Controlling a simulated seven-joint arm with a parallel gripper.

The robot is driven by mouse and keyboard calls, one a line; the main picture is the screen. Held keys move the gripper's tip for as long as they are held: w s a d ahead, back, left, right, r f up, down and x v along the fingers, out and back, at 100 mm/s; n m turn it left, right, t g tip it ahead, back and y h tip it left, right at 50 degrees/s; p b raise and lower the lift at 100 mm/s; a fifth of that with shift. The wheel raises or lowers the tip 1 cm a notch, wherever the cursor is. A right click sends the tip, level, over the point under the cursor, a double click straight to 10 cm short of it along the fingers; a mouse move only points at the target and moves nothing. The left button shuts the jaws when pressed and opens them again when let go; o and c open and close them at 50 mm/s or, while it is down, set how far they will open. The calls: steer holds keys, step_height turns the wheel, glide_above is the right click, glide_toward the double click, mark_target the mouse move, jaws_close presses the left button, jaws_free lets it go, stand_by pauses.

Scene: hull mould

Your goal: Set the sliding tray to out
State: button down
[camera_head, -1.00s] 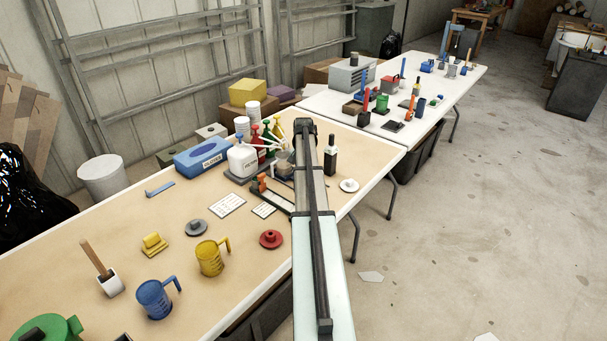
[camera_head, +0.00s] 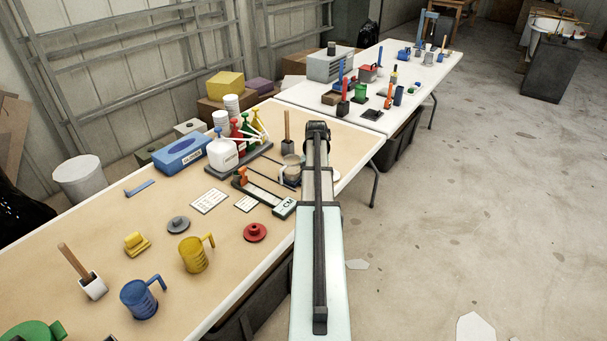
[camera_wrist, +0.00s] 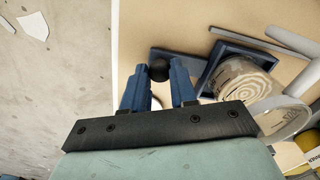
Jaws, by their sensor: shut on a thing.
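In the wrist view my gripper (camera_wrist: 160,84) has its blue fingers shut on a round black knob (camera_wrist: 159,69). The knob stands by a dark blue-grey plate (camera_wrist: 187,62). Beside it is a square dark blue tray (camera_wrist: 221,51) holding a round jar with a cream swirled top (camera_wrist: 238,78). In the head view the jar (camera_head: 291,167) shows just left of my arm, near dark rails (camera_head: 268,187) with an orange piece (camera_head: 241,176) at one end. The arm hides my gripper, the knob and most of the tray there.
Spray bottles (camera_head: 243,135) and a white jug (camera_head: 222,152) stand behind the rails. A brown-handled tool (camera_head: 287,127) stands close to the jar. A red lidded disc (camera_head: 255,232) and a yellow mug (camera_head: 194,254) are nearer. Floor is open right of the table.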

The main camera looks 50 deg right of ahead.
steer(key=shift+s, duration=0.35)
steer(key=c, duration=0.9)
jaws_free()
steer(key=shift+w+r, duration=0.1)
step_height(320, 180, up, 14)
steer(key=shift+f, duration=0.2)
